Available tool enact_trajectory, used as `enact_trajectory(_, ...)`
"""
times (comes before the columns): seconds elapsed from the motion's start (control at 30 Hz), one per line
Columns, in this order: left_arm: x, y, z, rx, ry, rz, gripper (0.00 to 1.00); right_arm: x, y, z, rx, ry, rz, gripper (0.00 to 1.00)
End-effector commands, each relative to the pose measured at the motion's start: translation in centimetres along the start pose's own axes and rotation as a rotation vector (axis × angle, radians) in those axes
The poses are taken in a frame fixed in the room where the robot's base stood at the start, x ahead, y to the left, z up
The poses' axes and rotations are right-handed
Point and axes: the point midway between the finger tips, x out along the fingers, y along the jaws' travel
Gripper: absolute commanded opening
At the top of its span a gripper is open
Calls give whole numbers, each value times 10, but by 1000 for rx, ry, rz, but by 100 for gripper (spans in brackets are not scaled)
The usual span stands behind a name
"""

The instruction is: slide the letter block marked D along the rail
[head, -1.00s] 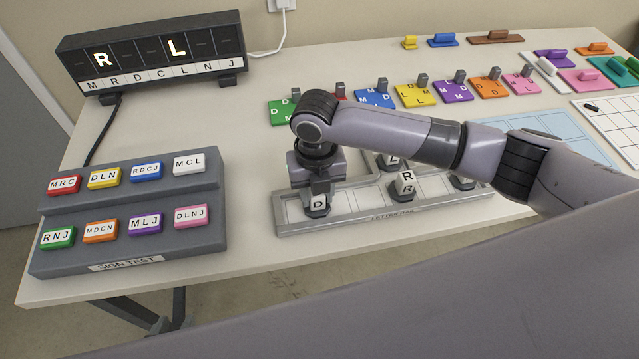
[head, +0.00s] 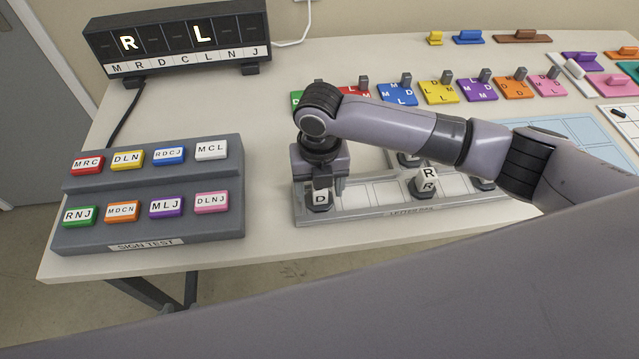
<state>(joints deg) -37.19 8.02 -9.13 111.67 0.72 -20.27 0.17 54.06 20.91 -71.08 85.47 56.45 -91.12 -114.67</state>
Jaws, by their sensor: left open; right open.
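The letter block marked D (head: 320,198) sits upright on a dark base at the left end of the front lane of the pale grey letter rail (head: 370,217). My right gripper (head: 322,182), whose arm comes in from the right, points down directly above and behind the D block. Its jaws are open; its fingertips are partly hidden, and I cannot tell whether they touch the block. A block marked R (head: 427,181) stands further right on the rail. Other blocks behind it are partly hidden by my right arm. My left gripper is not in view.
A grey stepped stand with coloured letter buttons (head: 148,238) is left of the rail, with a narrow gap between. A display (head: 178,42) lit with R and L stands behind it. Coloured lettered plates with handles (head: 437,92) line the back. The table's front edge is close to the rail.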

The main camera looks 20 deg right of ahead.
Motion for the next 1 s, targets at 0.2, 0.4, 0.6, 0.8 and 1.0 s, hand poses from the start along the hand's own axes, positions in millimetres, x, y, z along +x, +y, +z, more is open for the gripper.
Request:
enact_trajectory(0.2, 0, 0, 1, 0, -1, 0, 43, -4, 0, 0, 0, -1, 0, 66)
enact_trajectory(0.4, 2, 0, 3, 0, -1, 0, 43, -34, 0, 1, 0, -3, 1, 66)
enact_trajectory(0.6, 3, 0, 4, 0, -1, 0, 43, -62, 0, 0, -1, -2, 0, 66)
enact_trajectory(0.8, 3, 0, 5, 0, -1, 0, 43, -72, 0, 0, 1, 0, 0, 66)
enact_trajectory(1.0, 3, 0, 4, 0, -1, 0, 43, -72, 0, 0, 1, 0, 0, 66)
